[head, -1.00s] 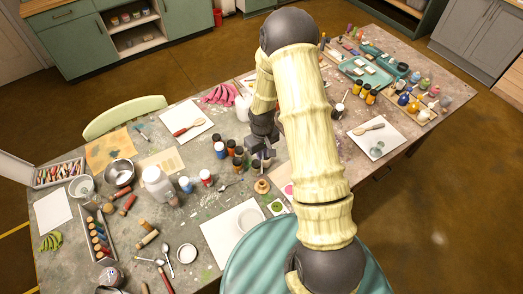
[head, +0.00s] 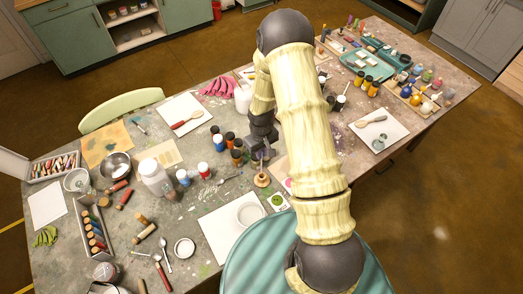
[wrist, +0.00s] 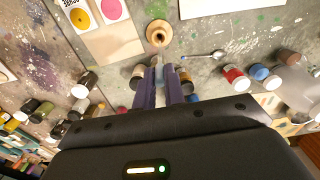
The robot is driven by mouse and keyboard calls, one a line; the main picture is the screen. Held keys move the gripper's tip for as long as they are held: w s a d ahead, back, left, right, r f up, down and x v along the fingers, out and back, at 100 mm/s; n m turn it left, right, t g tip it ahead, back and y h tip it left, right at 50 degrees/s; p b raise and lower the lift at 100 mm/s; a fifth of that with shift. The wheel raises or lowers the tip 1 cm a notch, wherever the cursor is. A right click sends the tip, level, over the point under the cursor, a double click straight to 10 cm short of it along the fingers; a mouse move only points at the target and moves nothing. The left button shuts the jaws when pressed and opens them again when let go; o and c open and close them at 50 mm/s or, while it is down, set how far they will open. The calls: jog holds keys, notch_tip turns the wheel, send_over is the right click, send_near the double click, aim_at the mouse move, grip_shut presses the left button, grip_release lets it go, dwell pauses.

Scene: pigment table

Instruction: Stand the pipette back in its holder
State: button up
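The holder (head: 262,181) is a small round wooden stand on the table, just in front of my gripper. In the wrist view the holder (wrist: 157,33) stands beyond the fingertips, with a dark hole in its top and nothing in it. My gripper (wrist: 160,76) points down with its two purple fingers close together. A slim pale thing, which I take for the pipette (wrist: 158,62), shows between the fingertips, foreshortened and partly hidden. In the head view my gripper (head: 264,153) is small and partly hidden by my arm.
Several paint jars stand close to my gripper, including a red-labelled one (wrist: 235,77). A white dish (head: 250,214) on paper and colour cards (head: 279,202) lie nearer to me. A large white jar (head: 155,177) stands to the left.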

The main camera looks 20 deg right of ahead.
jog(key=shift+f+b, duration=1.9)
jog(key=shift+f, duration=0.8)
jog(key=o, duration=0.6)
jog(key=shift+r, duration=0.1)
notch_tip(320, 180, up, 17)
jog(key=b, duration=0.3)
jog(key=shift+r, duration=0.15)
jog(key=shift+s, duration=0.1)
